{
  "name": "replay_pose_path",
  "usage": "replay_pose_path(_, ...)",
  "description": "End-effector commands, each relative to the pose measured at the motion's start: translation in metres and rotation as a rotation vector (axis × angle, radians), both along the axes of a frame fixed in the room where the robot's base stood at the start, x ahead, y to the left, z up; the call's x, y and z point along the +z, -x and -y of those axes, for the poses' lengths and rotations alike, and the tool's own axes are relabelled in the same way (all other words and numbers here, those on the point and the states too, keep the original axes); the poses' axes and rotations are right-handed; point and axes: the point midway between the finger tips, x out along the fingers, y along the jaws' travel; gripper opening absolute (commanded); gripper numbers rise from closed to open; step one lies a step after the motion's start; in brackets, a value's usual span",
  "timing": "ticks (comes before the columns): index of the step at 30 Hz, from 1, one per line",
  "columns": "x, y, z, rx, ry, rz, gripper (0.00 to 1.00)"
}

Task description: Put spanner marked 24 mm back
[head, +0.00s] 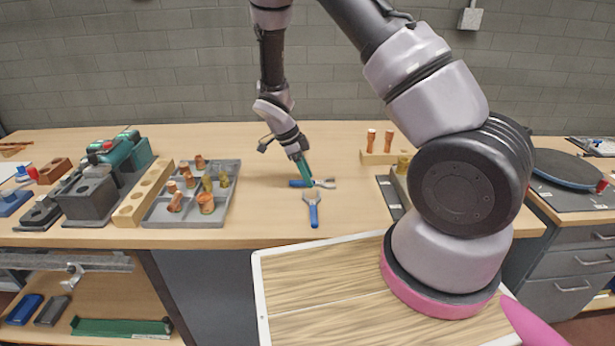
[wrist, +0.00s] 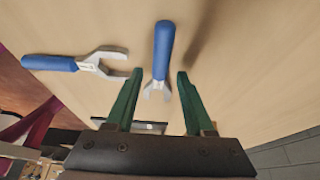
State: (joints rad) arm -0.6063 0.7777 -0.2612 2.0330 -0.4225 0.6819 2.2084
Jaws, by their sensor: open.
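Two blue-handled metal spanners lie flat on the wooden worktop. One spanner (head: 300,184) lies crosswise, its silver open jaw to the right. The other spanner (head: 313,214) lies nearer the front edge, its jaw pointing away from me. No size marking is readable on either. My gripper (head: 307,176) has green fingers, is open and empty, and is just above the crosswise spanner. In the wrist view, the crosswise spanner (wrist: 162,52) shows between and beyond the fingertips of my gripper (wrist: 157,80), jaw end closest. The other spanner (wrist: 55,63) lies left, outside the fingers.
A grey tray (head: 157,215) with copper and brass fittings stands left, beside a wooden block with holes (head: 142,193). A wooden stand with copper pieces (head: 375,158) is at the back right. The worktop around the spanners is clear. A wood-topped, white-rimmed surface (head: 325,300) is in front.

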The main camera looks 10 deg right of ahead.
Motion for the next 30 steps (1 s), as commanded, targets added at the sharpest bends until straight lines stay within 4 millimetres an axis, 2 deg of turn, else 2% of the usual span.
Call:
replay_pose_path(12,0.077,-0.007,-0.032,0.002,-0.002,0.004,0.54)
replay_pose_path(16,0.095,-0.008,-0.039,0.002,-0.002,0.003,0.54)
replay_pose_path(26,0.113,-0.009,-0.042,0.008,-0.012,-0.001,0.54)
replay_pose_path(29,0.13,-0.007,-0.037,0.044,-0.059,-0.008,0.54)
replay_pose_path(30,0.142,-0.005,-0.033,0.071,-0.089,-0.01,0.54)
